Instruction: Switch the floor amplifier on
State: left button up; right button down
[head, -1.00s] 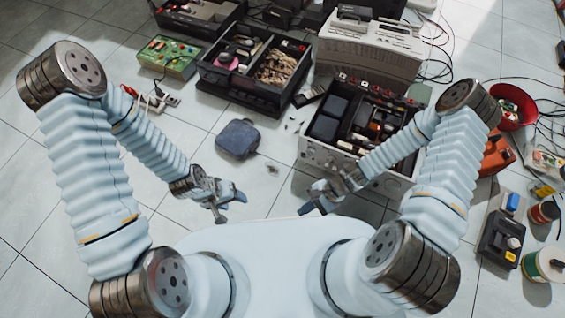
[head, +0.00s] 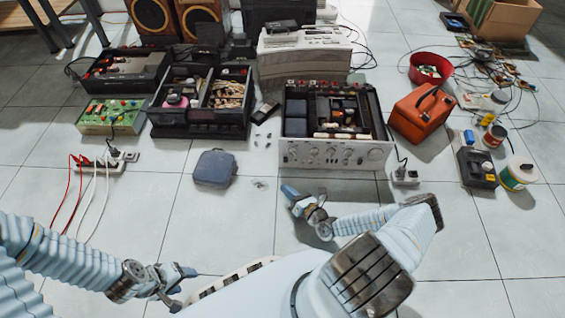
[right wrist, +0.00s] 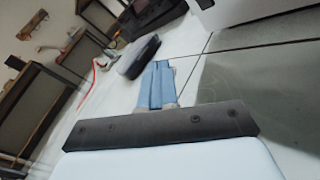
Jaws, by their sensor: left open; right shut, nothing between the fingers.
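The floor amplifier (head: 335,154) is the silver-fronted unit with its top open, right of centre in the head view. Its front panel, with several knobs and small controls, faces me. Parts show inside it; I cannot tell a power switch or a lit lamp. My right gripper (head: 288,191) is shut and empty, above the floor in front of the amplifier's left side and apart from it. Its blue fingers (right wrist: 158,86) lie together in the right wrist view. My left gripper (head: 183,284) is open and empty, low at the left, far from the amplifier.
A blue case (head: 214,168) lies on the floor left of the amplifier. A power strip (head: 405,177) sits close to its right, beside an orange box (head: 421,113). Another strip (head: 98,164) with red and white leads lies left.

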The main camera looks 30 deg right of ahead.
aim_at(286, 160)
jog(key=shift+w+d+b, duration=0.25)
jog(key=shift+w+b, duration=0.1)
jog(key=shift+w, duration=0.1)
jog(key=w+d, duration=0.1)
jog(key=w+d+b, duration=0.1)
jog(key=w, duration=0.1)
jog(key=w+d+b, duration=0.1)
jog(key=shift+w+r, duration=0.3)
jog(key=shift+w, duration=0.1)
jog(key=shift+w+d+r+b, duration=0.15)
jog(key=shift+w+d+b, duration=0.1)
jog(key=shift+w, duration=0.2)
jog(key=shift+w+d+r+b, duration=0.1)
jog(key=shift+w+d+b, duration=0.15)
jog(key=shift+w, duration=0.2)
jog(key=shift+w, duration=0.1)
dwell(0.9)
jog(key=shift+w+d, duration=0.2)
jog(key=shift+w, duration=0.05)
jog(key=shift+w+d+r, duration=0.1)
jog(key=shift+w+d, duration=0.05)
jog(key=shift+w, duration=0.1)
dwell(0.6)
jog(key=shift+s, duration=0.15)
